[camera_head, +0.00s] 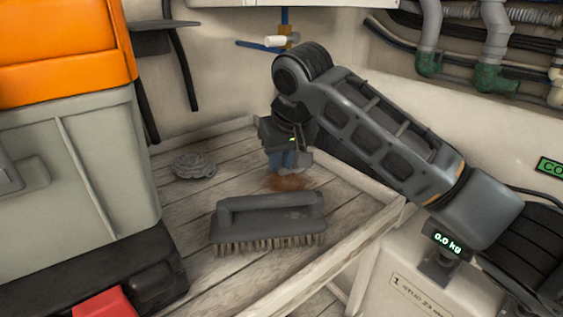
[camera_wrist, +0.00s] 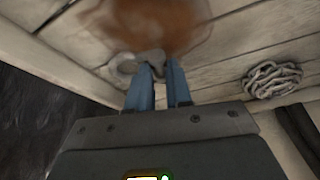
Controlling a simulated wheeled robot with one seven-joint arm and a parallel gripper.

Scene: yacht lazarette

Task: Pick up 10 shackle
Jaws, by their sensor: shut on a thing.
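My gripper (camera_head: 284,163) points down over the back of the weathered plank shelf, its blue fingers close to a rust-brown stain. In the wrist view my gripper (camera_wrist: 158,70) has its fingertips shut on a small grey shackle (camera_wrist: 129,66). The shackle's rounded end sticks out to the left of the fingers, and part of it is hidden between them. I cannot tell whether the shackle touches the planks. No number can be read on it.
A scrubbing brush (camera_head: 268,222) lies in front of my gripper. A coiled grey chain or rope (camera_head: 194,165) lies to the left, also seen in the wrist view (camera_wrist: 272,79). A grey-and-orange case (camera_head: 75,140) stands left. A raised wooden edge (camera_head: 325,262) bounds the shelf; a display (camera_head: 447,241) reads 0.0 kg.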

